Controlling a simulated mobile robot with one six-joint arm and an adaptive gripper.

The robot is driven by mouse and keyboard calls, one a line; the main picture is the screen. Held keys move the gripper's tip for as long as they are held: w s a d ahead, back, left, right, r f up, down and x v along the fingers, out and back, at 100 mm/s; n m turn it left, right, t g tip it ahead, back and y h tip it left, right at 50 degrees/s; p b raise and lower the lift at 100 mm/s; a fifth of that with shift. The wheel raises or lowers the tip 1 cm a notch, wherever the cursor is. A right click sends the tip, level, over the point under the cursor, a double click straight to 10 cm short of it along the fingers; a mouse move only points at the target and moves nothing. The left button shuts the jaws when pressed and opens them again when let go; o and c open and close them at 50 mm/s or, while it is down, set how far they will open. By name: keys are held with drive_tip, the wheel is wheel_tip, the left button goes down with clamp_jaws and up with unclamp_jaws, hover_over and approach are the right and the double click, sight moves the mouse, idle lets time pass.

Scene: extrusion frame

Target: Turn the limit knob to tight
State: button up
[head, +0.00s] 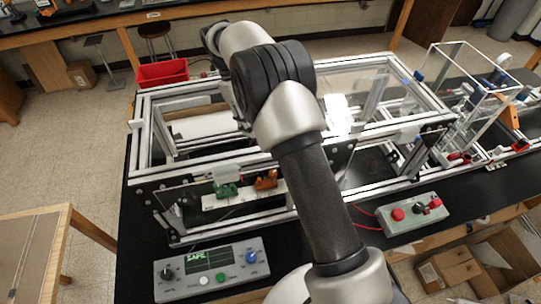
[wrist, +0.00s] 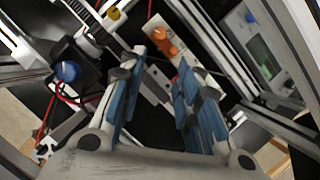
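A grey control panel (head: 212,266) with a screen reading "SAFE" lies on the black bench at the front left. It has a black knob (head: 166,272) at its left and a blue knob (head: 251,257) at its right. Their labels are too small to read, so I cannot tell which is the limit knob. My gripper (wrist: 160,66) is open in the wrist view, with nothing between its blue-padded fingers. It is apart from the panel, whose screen (wrist: 263,55) shows at the upper right there. In the head view my arm hides the gripper.
The aluminium extrusion frame (head: 150,178) surrounds the gripper area. Inside are a green block (head: 226,190) and an orange block (head: 266,180). A second grey box (head: 412,215) with red buttons sits at right. A red bin (head: 162,72) stands behind. A blue-capped black part (wrist: 67,71) is left of the fingers.

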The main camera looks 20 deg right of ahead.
drive_tip(key=b+x, duration=0.1)
drive_tip(key=x, duration=1.7)
drive_tip(key=shift+r, duration=0.1)
drive_tip(key=shift+c, duration=0.5)
clamp_jaws()
